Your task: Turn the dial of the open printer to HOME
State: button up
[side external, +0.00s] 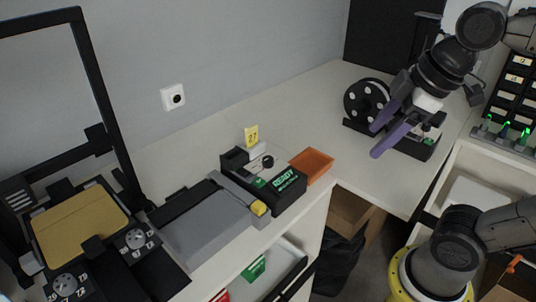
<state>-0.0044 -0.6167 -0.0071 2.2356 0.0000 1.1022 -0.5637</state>
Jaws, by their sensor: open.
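An open-framed printer with a tall black frame (92,85) and a tan bed (80,228) stands at the far left. One round dial (135,238) with small white marks sits at the right of its bed, and a second dial (65,284) sits in front. The marks are too small to read, so I cannot tell where either dial points or which carries HOME. My gripper (378,139) has two purple fingers spread apart, with nothing between them. It is at the upper right, far from the printer, in front of a black device with a spool.
The spool device (367,100) stands on the right counter, partly hidden by my gripper. Between it and the printer are a grey machine (208,228), a black unit with a green READY label (286,181) and an orange tray (311,165). The counter behind the tray is clear.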

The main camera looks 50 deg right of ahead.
jog(key=w+r+n+g, duration=0.2)
jog(key=w+r+n, duration=0.25)
jog(key=w, duration=0.35)
jog(key=n+g, duration=0.3)
jog(key=n, duration=0.1)
send_over(268, 158)
notch_tip(268, 158, down, 7)
notch_tip(268, 158, down, 14)
jog(key=shift+r, duration=0.1)
jog(key=shift+c, duration=0.2)
grip_shut()
